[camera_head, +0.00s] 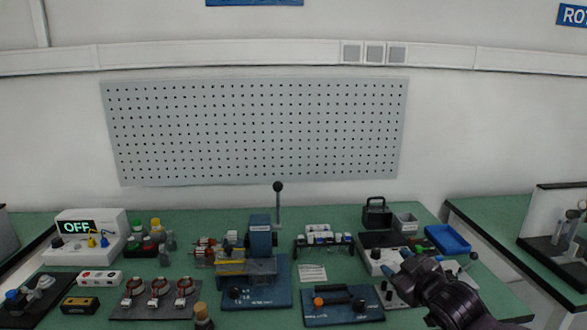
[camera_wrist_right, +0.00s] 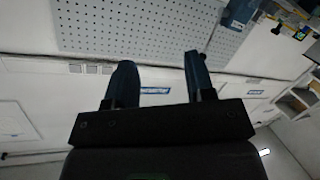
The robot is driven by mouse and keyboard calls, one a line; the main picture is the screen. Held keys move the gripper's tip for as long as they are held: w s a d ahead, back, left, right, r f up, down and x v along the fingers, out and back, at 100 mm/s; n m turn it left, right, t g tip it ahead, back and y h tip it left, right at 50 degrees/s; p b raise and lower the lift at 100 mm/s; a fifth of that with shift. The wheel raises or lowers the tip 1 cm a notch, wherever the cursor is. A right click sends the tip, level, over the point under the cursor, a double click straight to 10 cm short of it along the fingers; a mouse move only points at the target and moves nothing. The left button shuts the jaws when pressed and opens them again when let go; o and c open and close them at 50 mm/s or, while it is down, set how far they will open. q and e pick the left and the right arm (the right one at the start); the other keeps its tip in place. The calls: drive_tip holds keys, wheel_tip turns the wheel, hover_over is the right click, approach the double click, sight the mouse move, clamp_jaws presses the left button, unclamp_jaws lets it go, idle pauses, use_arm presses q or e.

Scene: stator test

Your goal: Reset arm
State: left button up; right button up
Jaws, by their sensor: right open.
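My right gripper (camera_head: 404,261) reaches in from the lower right of the head view, over the right part of the green bench. Its two blue-tipped fingers are apart. In the right wrist view the fingers (camera_wrist_right: 157,80) stand open with nothing between them, and the wall shows behind them. The gripper is in front of a white device with knobs (camera_head: 378,262), partly hiding it; I cannot tell whether they touch. My left gripper is not in view.
On the green bench (camera_head: 345,215) stand a blue press (camera_head: 262,245), a meter reading OFF (camera_head: 88,232), three stators on a dark tray (camera_head: 120,313), a black-handled blue plate (camera_head: 340,305) and a blue bin (camera_head: 447,238). A pegboard (camera_head: 255,130) hangs behind.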

drive_tip(key=s+d+f+m+g+h, duration=0.1)
drive_tip(key=s+f+m, duration=0.1)
drive_tip(key=s+f, duration=0.7)
drive_tip(key=s+d+f+m+g+h+b, duration=0.1)
drive_tip(key=s+f+m+h, duration=0.1)
drive_tip(key=s+f, duration=0.7)
drive_tip(key=s+d+f+m+g+h+b, duration=0.1)
drive_tip(key=s+d+f+m+g, duration=0.1)
drive_tip(key=s+f, duration=0.8)
drive_tip(key=s+m, duration=0.1)
drive_tip(key=s, duration=0.5)
drive_tip(key=shift+s+m+h, duration=0.15)
drive_tip(key=shift+m+h, duration=0.15)
drive_tip(key=shift+m, duration=0.1)
